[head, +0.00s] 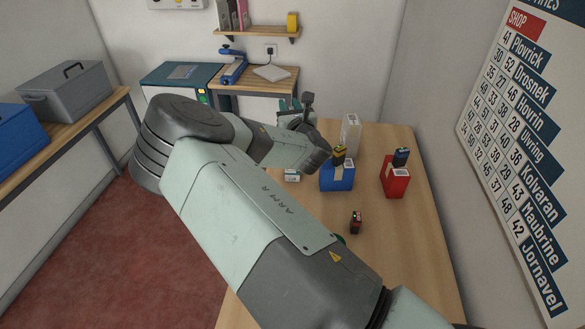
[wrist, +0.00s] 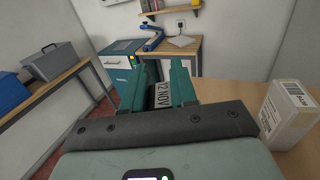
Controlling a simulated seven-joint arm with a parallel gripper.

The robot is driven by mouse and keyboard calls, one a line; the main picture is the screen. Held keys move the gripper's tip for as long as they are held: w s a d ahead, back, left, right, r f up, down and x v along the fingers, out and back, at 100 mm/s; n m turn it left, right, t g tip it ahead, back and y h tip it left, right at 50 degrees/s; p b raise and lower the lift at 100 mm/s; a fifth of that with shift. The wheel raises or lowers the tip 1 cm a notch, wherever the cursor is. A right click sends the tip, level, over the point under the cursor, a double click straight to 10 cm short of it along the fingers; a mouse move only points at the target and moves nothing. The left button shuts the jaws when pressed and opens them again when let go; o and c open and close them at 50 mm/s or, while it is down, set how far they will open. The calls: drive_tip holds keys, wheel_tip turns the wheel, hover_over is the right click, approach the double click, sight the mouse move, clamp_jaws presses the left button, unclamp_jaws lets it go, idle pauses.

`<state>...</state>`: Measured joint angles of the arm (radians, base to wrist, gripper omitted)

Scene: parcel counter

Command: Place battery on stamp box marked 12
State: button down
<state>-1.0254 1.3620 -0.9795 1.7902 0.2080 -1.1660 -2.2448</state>
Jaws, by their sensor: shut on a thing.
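My gripper (wrist: 162,88) is raised toward the back of the counter. Its teal fingers are shut on a dark block with a pale label (wrist: 163,96) reading "12 NOV"; whether this is the battery or a stamp box I cannot tell. In the head view the held block is not clear. A blue box (head: 335,178) carries a small black-and-yellow block (head: 339,155). A red box (head: 394,180) carries a small dark block (head: 400,158). A small red-and-black block (head: 356,222) lies on the counter. No 12 is readable on these.
A white carton (head: 350,134) stands behind the blue box; the wrist view shows a white carton (wrist: 289,113) at right. A small white box (head: 292,175) lies left of the blue one. My arm hides the counter's front left. The right front of the counter (head: 415,255) is clear.

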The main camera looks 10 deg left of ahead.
hover_over(293, 172)
drive_tip(key=x, duration=0.4)
drive_tip(key=f, duration=1.5)
drive_tip(key=shift+s+d, duration=0.1)
drive_tip(key=shift+d, duration=0.15)
drive_tip(key=shift+f, duration=0.2)
drive_tip(key=c, duration=0.9)
unclamp_jaws()
